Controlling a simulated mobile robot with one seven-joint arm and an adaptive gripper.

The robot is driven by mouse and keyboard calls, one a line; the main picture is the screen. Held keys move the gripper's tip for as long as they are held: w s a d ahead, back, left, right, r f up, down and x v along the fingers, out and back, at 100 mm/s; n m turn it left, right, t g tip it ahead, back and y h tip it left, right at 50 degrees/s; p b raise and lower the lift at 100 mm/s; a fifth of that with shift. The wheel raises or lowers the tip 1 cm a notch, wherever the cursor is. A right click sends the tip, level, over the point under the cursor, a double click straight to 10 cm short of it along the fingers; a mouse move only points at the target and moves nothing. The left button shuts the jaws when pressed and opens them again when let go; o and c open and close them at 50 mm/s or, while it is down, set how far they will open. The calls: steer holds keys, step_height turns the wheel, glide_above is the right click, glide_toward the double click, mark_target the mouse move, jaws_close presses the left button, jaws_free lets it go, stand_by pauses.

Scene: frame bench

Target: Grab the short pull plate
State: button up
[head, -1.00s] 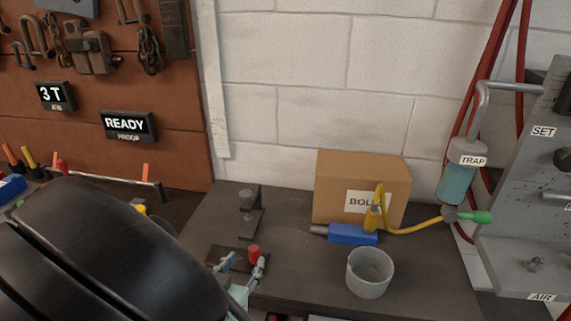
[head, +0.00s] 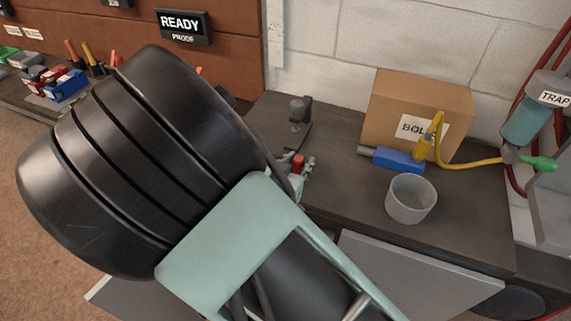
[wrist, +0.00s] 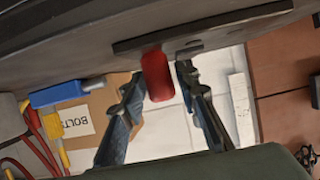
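A flat dark plate (wrist: 215,30) with a red upright grip (wrist: 157,75) is at the top of the wrist view. I cannot tell for sure that it is the short pull plate. In the head view the red grip (head: 298,163) shows on the bench, and my arm hides most of the plate. My gripper (wrist: 161,70) is open, with one finger on each side of the red grip. Narrow gaps seem to show between fingers and grip. In the head view only a bit of my gripper (head: 306,170) shows past my arm.
A dark stand (head: 298,118) is behind the grip on the bench (head: 345,150). To the right are a cardboard box (head: 390,105), a blue tool (head: 398,160) with a yellow hose, and a grey cup (head: 410,198). Bare bench lies between grip and cup.

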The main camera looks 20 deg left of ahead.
jaws_close()
steer(key=shift+r, duration=0.25)
